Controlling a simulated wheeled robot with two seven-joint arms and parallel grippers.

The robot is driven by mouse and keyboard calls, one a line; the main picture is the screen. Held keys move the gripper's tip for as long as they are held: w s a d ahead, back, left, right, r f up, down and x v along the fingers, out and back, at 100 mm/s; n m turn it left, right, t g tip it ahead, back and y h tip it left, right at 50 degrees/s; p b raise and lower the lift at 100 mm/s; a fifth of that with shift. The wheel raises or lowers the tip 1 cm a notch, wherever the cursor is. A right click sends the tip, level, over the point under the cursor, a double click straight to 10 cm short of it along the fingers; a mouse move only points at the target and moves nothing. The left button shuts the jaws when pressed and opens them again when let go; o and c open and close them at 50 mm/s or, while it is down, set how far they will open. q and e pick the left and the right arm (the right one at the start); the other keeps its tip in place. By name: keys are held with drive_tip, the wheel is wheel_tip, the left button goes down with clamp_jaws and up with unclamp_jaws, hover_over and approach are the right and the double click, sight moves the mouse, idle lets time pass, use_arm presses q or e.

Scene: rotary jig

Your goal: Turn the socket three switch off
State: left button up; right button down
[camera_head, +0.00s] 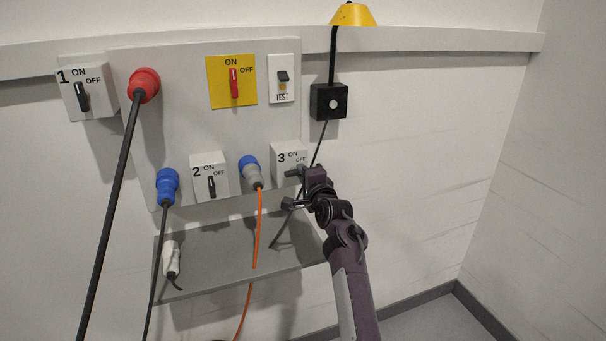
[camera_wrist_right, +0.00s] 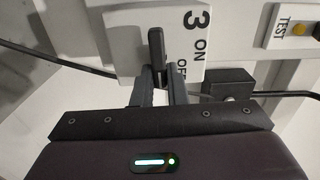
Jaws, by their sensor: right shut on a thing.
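Socket three switch box (camera_head: 283,152) is a white box with "3", "ON" and "OFF" on its face, at the lower right of the wall panel. In the right wrist view the box (camera_wrist_right: 128,52) shows rotated, with its dark switch handle (camera_wrist_right: 156,48) upright in the picture, so it lies sideways relative to the lettering. My right gripper (camera_head: 299,173) is at the box front, and its fingers (camera_wrist_right: 159,88) are shut on the handle. The fingers partly hide the handle in the head view. My left gripper is not in view.
A blue-grey plug (camera_head: 251,171) with an orange cable is close left of the box. Switch box 2 (camera_head: 209,177) is further left. A black lamp box (camera_head: 328,101) is above right, with its cable passing behind my gripper. A grey shelf (camera_head: 222,250) is below. Right is bare wall.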

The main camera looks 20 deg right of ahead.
drive_tip(key=shift+f, duration=0.1)
idle(0.5)
drive_tip(key=c, duration=1.4)
unclamp_jaws()
drive_tip(key=shift+c, duration=0.2)
